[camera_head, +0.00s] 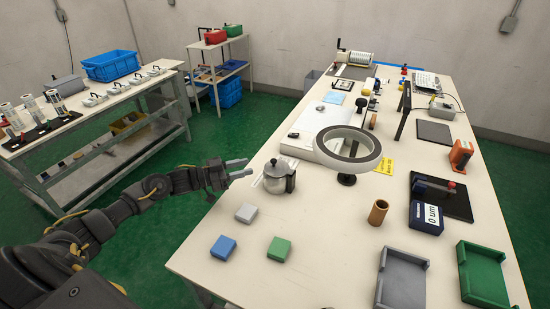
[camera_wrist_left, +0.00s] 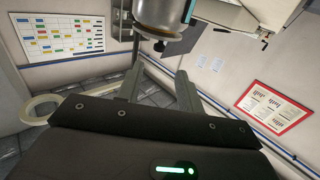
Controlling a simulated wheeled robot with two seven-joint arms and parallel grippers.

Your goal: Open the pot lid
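A small steel pot (camera_head: 279,180) with a dark handle on its right side stands upright near the left edge of the white table. Its lid (camera_head: 273,165) is on top and looks closed. My left gripper (camera_head: 246,168) is just left of the pot at about lid height, fingers apart and pointing at it, holding nothing. In the left wrist view the pot (camera_wrist_left: 165,14) shows at the top, cut by the frame edge, beyond the open fingers of the left gripper (camera_wrist_left: 160,74). I cannot tell whether any finger touches it. My right gripper is not in view.
A magnifier ring (camera_head: 348,149) on a stand is right of the pot. Grey (camera_head: 246,212), blue (camera_head: 223,248) and green (camera_head: 279,249) blocks lie in front. A brown cylinder (camera_head: 378,212) and grey tray (camera_head: 402,279) are further right. The table (camera_head: 325,240) is clear between.

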